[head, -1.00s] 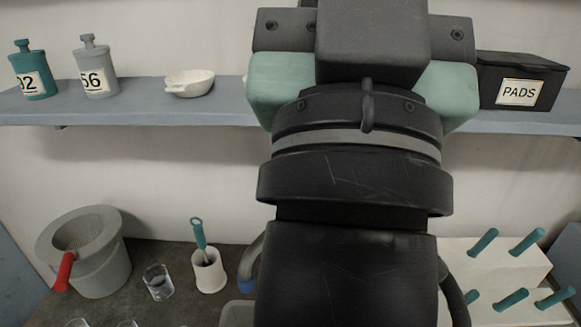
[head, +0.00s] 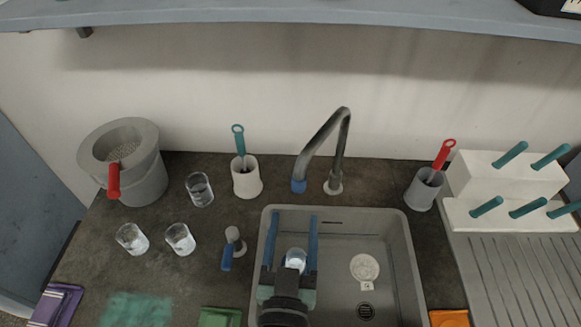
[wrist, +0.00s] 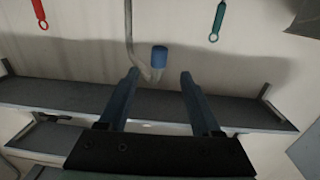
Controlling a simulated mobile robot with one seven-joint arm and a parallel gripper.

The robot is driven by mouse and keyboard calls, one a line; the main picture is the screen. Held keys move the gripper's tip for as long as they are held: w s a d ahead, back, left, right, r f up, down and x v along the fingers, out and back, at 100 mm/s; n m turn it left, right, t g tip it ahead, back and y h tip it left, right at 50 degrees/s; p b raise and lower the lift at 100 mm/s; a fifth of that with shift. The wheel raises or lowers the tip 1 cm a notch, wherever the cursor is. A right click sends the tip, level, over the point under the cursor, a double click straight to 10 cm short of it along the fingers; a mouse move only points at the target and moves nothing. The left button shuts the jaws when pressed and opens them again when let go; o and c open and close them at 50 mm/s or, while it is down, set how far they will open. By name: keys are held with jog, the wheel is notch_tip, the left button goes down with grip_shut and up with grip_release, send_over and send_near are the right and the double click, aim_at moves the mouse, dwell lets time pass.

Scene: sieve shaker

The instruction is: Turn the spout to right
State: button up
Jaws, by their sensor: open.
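The spout (head: 322,140) is a grey curved tube rising from a base (head: 333,184) behind the sink. Its blue tip (head: 299,185) hangs to the left of that base, near the sink's back edge. My gripper (head: 294,217) is over the left part of the sink, with its two blue fingers apart and pointing toward the spout. In the wrist view the blue tip (wrist: 159,56) shows beyond and between the open fingertips (wrist: 160,74). The fingers appear not to touch the spout.
The grey sink (head: 385,250) holds a white round item (head: 365,268). A glass (head: 296,260) shows between my fingers. A white cup with a teal-handled tool (head: 246,178) stands left of the spout, a grey cup with a red-handled one (head: 424,190) right. A blue-lever handle (head: 230,250) stands left of the sink.

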jog(key=w+p, duration=0.1)
jog(key=w, duration=1.1)
jog(key=shift+w+d+p, duration=0.35)
jog(key=shift+p, duration=0.05)
jog(key=shift+r, duration=0.1)
jog(key=shift+c, duration=0.2)
grip_shut()
dwell(0.6)
